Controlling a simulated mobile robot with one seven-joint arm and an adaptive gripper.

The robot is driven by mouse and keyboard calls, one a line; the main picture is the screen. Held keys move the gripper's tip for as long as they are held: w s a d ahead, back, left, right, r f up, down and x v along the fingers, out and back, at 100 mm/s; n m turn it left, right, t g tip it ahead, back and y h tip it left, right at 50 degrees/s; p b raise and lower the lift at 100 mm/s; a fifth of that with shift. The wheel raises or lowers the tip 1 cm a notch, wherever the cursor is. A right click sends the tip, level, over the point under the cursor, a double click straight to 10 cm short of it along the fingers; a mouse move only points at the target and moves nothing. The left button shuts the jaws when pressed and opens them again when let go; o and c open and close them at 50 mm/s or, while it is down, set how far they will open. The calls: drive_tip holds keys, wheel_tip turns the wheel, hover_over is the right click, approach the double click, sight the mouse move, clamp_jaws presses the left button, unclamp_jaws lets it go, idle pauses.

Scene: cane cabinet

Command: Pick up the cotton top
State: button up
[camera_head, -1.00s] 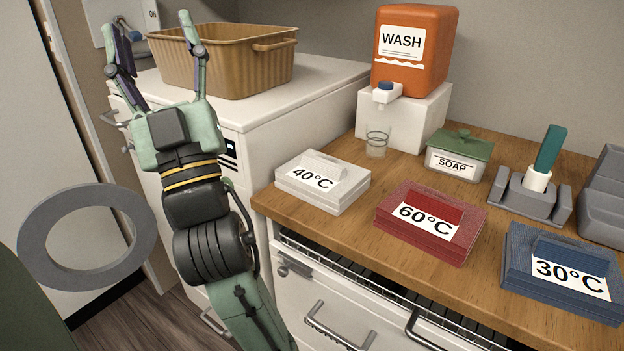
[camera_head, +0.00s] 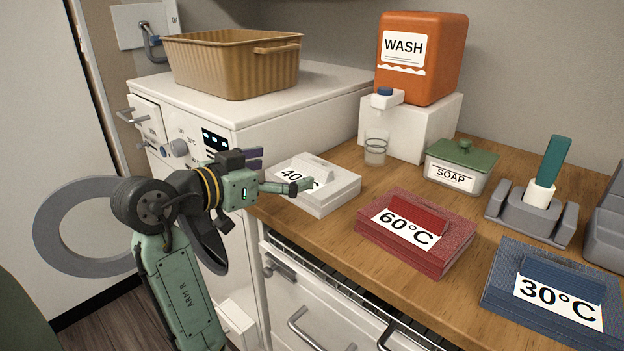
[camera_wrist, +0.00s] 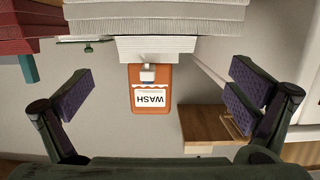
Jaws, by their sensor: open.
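Three folded, layered pieces with temperature labels lie on the wooden counter: a white one (camera_head: 336,190) marked 40°C, a red one (camera_head: 415,233) marked 60°C and a blue one (camera_head: 545,285) marked 30°C. No label names the cotton top, so I cannot tell for certain which it is. My gripper (camera_head: 278,172) is open and empty at the near left edge of the white piece, pointing right, and its fingers partly hide the label. In the upside-down wrist view, the fingers (camera_wrist: 160,100) are spread apart, with the white piece (camera_wrist: 155,19) at the top.
An orange WASH container (camera_head: 424,55) stands on a white block (camera_head: 410,128) behind, with a glass (camera_head: 375,150) beside it. A SOAP box (camera_head: 455,175) and a grey brush holder (camera_head: 520,212) stand further right. A tan basket (camera_head: 230,70) sits on the white machine (camera_head: 290,120).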

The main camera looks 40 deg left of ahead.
sight(309, 165)
drive_tip(key=p+x, duration=0.1)
drive_tip(key=x, duration=0.4)
drive_tip(key=shift+w+d+f+p, duration=0.2)
drive_tip(key=shift+w+d+p, duration=0.05)
drive_tip(key=shift+w+p, duration=0.1)
drive_tip(key=c, duration=1.2)
